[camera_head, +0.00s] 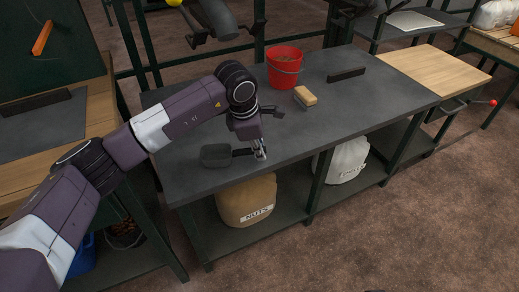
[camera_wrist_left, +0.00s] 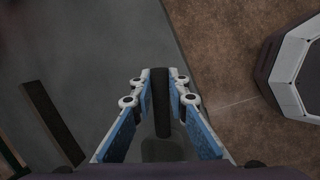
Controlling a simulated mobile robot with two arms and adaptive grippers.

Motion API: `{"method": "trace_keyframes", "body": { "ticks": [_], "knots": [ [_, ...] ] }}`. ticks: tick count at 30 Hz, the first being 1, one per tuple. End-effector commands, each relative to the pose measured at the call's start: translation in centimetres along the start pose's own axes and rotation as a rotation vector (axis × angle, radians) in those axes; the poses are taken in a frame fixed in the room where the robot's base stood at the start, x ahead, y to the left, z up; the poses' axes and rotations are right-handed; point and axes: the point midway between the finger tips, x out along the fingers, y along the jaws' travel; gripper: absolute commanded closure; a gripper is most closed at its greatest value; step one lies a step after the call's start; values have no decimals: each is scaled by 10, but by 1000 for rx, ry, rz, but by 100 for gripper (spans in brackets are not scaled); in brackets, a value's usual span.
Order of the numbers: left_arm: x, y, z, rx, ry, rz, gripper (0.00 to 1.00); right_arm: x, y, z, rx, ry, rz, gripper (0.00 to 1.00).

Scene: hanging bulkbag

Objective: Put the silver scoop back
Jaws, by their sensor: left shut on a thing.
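A dark grey scoop (camera_head: 215,156) is at the front left of the grey workbench, its handle pointing right toward my left gripper (camera_head: 259,153). My left gripper is shut on the scoop's handle, near the bench's front edge. In the left wrist view, the dark handle (camera_wrist_left: 160,100) runs between the blue-padded fingers (camera_wrist_left: 162,112). The scoop's bowl (camera_wrist_left: 162,150) shows faintly below, partly hidden by the gripper. I cannot tell whether the scoop touches the bench top.
On the workbench (camera_head: 372,108) stand a red bucket (camera_head: 285,68), a tan-topped brush (camera_head: 305,96) and a dark bar (camera_head: 346,74). A brown nuts sack (camera_head: 246,197) and a white sack (camera_head: 343,160) are on the shelf below.

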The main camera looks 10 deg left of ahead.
Motion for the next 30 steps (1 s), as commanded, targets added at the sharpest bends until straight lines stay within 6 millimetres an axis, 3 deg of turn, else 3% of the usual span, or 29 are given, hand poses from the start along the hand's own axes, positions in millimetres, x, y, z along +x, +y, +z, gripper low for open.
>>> {"method": "trace_keyframes", "body": {
  "ticks": [7, 8, 12, 23, 30],
  "knots": [
    [1, 0, 0, 0, -1, 0, 100, 0, 0, 0, 0, 0, 1, 60],
    [0, 0, 0, 0, -1, 0, 83, -1, 0, 0, 0, 1, 1, 60],
    [0, 0, 0, 0, -1, 0, 68, -1, 0, 0, 0, 1, 1, 60],
    [-5, 1, 0, 0, -2, 2, 68, -2, 0, -1, 0, 4, 1, 60],
    [-49, 2, 1, 1, -2, 6, 68, 23, -1, 2, -1, -14, -3, 60]
  ]
}}
